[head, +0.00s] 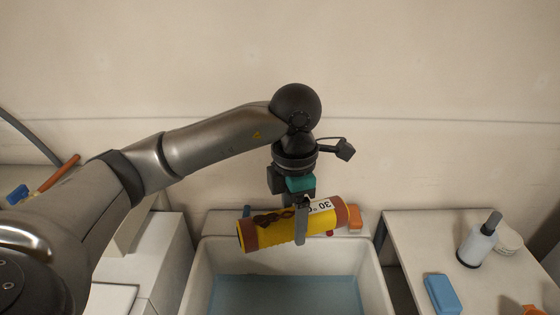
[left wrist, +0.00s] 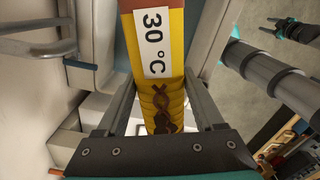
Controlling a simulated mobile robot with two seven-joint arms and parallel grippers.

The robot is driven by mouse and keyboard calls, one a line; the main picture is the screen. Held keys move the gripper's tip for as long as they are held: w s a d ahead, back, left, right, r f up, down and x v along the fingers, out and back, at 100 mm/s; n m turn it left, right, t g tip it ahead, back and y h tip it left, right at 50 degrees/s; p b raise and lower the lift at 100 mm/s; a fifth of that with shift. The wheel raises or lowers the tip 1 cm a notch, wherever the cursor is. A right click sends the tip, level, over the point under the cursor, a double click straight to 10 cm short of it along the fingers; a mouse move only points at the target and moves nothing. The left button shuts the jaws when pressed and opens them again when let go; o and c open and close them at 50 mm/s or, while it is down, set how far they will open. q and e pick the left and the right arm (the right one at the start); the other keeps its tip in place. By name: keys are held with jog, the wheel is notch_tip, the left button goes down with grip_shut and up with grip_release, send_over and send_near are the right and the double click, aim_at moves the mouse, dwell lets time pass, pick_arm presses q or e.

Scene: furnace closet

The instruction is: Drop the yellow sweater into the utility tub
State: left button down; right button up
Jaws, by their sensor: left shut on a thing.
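The yellow sweater (head: 283,226) is a rolled bundle with brown-red ends, a dark pattern and a white "30 °C" label. My left gripper (head: 301,232) is shut around its middle and holds it above the back part of the utility tub. The sweater (left wrist: 158,75) also shows between the fingers in the left wrist view. The white utility tub (head: 222,258) has a blue floor or water in it, and its front is cut off. Part of what looks like my right gripper (left wrist: 287,29) shows small at the upper right of the left wrist view.
A white counter right of the tub holds a spray bottle (head: 478,240), a blue block (head: 442,294) and a pale round stack (head: 508,240). An orange block (head: 354,217) sits on the tub's back ledge. White cabinets stand left of the tub, and a wall is behind.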

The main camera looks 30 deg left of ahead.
pick_arm(q)
jog(key=a+r+n+p, duration=0.1)
jog(key=n, duration=0.2)
jog(key=r+n+p, duration=0.2)
jog(key=n, duration=0.2)
jog(key=w+a+r+n+p, duration=0.1)
jog(key=r+n+p, duration=0.1)
jog(key=n, duration=0.1)
jog(key=shift+a+r+n, duration=0.1)
jog(key=shift+a+n, duration=0.2)
jog(key=shift+a, duration=0.05)
jog(key=f+n+b, duration=0.2)
jog(key=f, duration=0.1)
jog(key=a+f+n+b, duration=0.1)
jog(key=f, duration=0.1)
jog(key=shift+w+n, duration=0.1)
jog(key=shift+n, duration=0.2)
grip_release()
notch_tip(320, 180, up, 15)
jog(key=p, duration=0.2)
jog(key=shift+r, duration=0.15)
jog(key=shift+d, duration=0.1)
dwell(0.4)
